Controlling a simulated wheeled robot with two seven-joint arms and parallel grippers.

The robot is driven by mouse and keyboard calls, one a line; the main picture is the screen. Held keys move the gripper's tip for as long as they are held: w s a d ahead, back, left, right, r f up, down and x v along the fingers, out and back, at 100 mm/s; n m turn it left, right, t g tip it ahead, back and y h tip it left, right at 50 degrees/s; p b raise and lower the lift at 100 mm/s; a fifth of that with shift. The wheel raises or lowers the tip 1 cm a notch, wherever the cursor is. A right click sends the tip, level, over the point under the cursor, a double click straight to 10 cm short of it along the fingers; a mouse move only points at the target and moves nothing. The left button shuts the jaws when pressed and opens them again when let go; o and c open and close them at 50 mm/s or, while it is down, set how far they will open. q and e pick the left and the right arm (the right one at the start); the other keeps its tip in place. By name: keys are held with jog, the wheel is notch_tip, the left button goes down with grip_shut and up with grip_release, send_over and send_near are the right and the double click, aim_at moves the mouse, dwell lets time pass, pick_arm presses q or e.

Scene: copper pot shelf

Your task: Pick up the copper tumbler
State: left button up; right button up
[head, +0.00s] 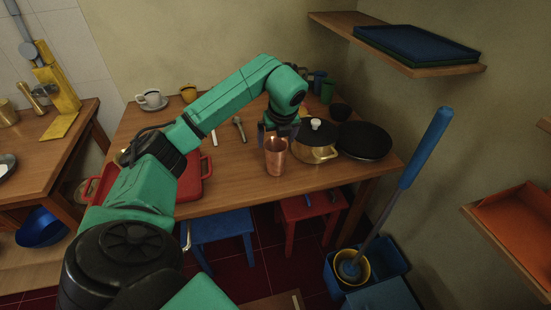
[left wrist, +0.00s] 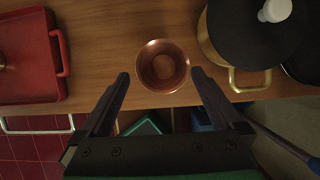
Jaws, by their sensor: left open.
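The copper tumbler (head: 276,158) stands upright on the wooden table (head: 235,183) near its front edge. In the left wrist view the tumbler (left wrist: 162,66) shows from above, its round mouth open. My left gripper (head: 279,130) is above and just behind the tumbler in the head view. In the left wrist view its two open fingers (left wrist: 159,76) lie on either side of the tumbler, with gaps on both sides. It holds nothing. My right gripper is in neither view.
A brass pot with a black lid (head: 315,141) stands close right of the tumbler, its handle (left wrist: 249,80) pointing toward the front edge. A black pan (head: 364,141) lies beyond it. A red baking dish (left wrist: 30,55) is to the left. Clear tabletop lies between dish and tumbler.

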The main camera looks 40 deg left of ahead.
aim_at(276, 145)
pick_arm(q)
jog(key=x, duration=0.2)
jog(key=p+x, duration=0.1)
jog(key=x, duration=0.2)
jog(key=shift+w+r, duration=0.1)
jog(key=shift+w, duration=0.1)
jog(key=shift+d, duration=0.1)
grip_shut()
jog(key=shift+r, duration=0.15)
